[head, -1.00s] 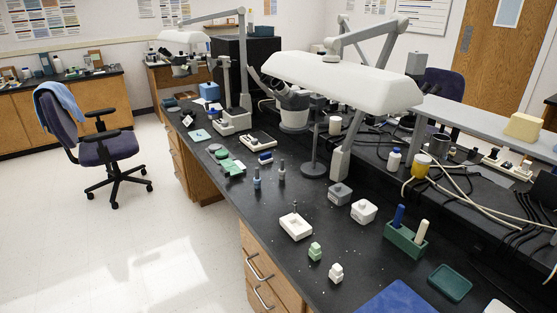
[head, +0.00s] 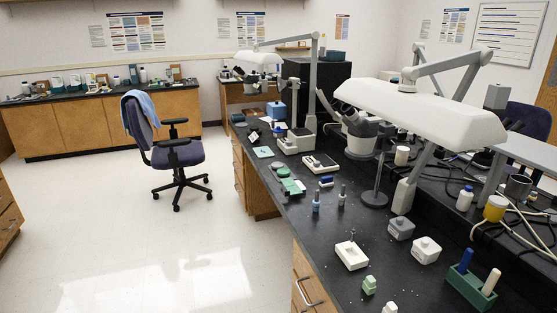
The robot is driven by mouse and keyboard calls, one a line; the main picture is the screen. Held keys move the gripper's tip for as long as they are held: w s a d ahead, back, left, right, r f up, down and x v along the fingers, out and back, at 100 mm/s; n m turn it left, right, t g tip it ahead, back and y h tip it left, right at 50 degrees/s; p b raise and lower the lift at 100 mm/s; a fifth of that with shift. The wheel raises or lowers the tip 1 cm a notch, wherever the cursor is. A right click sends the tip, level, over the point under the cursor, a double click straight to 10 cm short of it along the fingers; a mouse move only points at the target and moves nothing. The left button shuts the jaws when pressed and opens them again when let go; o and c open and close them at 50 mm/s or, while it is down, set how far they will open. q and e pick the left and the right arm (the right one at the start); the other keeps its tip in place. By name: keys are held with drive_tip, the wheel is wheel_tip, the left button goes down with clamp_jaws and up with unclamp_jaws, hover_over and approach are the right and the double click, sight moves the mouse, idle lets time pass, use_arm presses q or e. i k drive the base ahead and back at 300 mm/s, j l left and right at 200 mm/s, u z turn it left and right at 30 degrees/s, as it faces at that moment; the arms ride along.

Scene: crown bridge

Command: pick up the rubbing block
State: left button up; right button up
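I cannot tell for sure which item is the rubbing block. Several small blocks stand on the black bench (head: 320,236). A white rectangular block (head: 351,258) has a thin dark post on top. A small pale green block (head: 369,285) sits nearer the front, with a small cream block (head: 390,308) cut off by the bottom edge. A grey block (head: 401,229) and a white block with a knob (head: 426,250) stand farther right. Neither of my grippers is in view.
A green holder (head: 468,288) carries a blue stick and a cream stick. A lamp (head: 425,108) on a jointed arm hangs over the bench, beside microscopes. Cables lie at the right. A blue chair (head: 178,153) stands at the left, with open floor (head: 130,240) before it.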

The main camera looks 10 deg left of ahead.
sight(325, 182)
drive_tip(key=z, duration=0.5)
drive_tip(key=i+j+z, duration=0.2)
drive_tip(key=j+z, duration=0.15)
drive_tip(key=i+j+z, duration=0.15)
drive_tip(key=j+z, duration=0.55)
drive_tip(key=j, duration=0.15)
drive_tip(key=i+j+z, duration=0.1)
drive_tip(key=j+z, duration=0.25)
drive_tip(key=j, duration=0.1)
